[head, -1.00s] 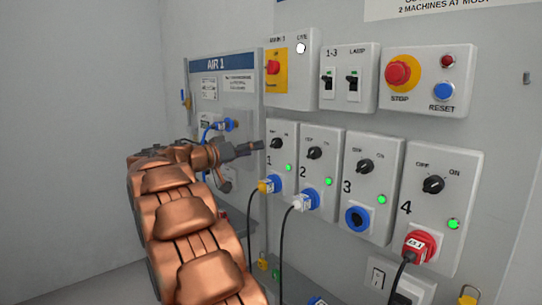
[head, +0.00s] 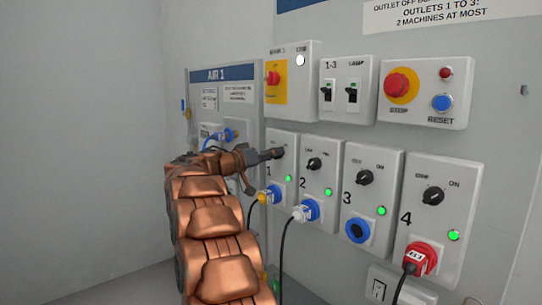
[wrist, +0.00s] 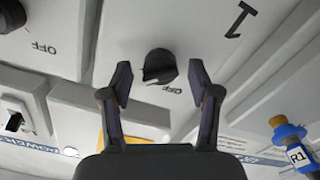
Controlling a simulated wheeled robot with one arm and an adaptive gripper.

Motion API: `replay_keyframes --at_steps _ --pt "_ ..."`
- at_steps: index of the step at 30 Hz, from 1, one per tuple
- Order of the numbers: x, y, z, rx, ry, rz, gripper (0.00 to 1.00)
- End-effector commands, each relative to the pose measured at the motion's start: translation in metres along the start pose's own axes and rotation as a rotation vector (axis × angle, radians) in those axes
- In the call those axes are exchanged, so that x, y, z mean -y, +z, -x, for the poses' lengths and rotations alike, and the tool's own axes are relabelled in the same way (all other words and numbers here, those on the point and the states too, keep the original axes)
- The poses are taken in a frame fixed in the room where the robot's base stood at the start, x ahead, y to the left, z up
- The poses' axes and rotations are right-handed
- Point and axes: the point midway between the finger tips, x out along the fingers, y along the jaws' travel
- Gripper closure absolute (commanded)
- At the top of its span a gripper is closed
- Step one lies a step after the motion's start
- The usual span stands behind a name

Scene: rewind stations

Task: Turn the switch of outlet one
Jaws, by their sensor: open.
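The outlet one box (head: 291,150) is the leftmost of the lower row, with a green light (head: 289,179) lit. Its black rotary switch shows in the wrist view as a round knob (wrist: 160,66) between my fingertips, with OFF lettering to its right. In the head view my gripper covers most or all of this switch. My gripper (head: 277,153) is in front of the upper part of the box. In the wrist view my gripper (wrist: 161,74) is open, one finger on each side of the knob. I cannot tell whether either finger touches it.
A blue plug with a yellow part (head: 268,195) sits in outlet one below my gripper. Above is the main switch box (head: 302,85). The AIR 1 panel (head: 235,100) is on the left.

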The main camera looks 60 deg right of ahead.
Motion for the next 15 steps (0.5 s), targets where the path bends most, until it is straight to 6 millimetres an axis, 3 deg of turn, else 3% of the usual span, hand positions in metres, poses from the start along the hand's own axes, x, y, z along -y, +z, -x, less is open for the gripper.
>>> replay_keyframes --at_steps 2,15 --pt "0.0002 0.0 0.0002 0.0 0.0 0.0 0.39" --pt "0.0003 -0.0001 0.0006 0.0 -0.001 0.0 0.84"
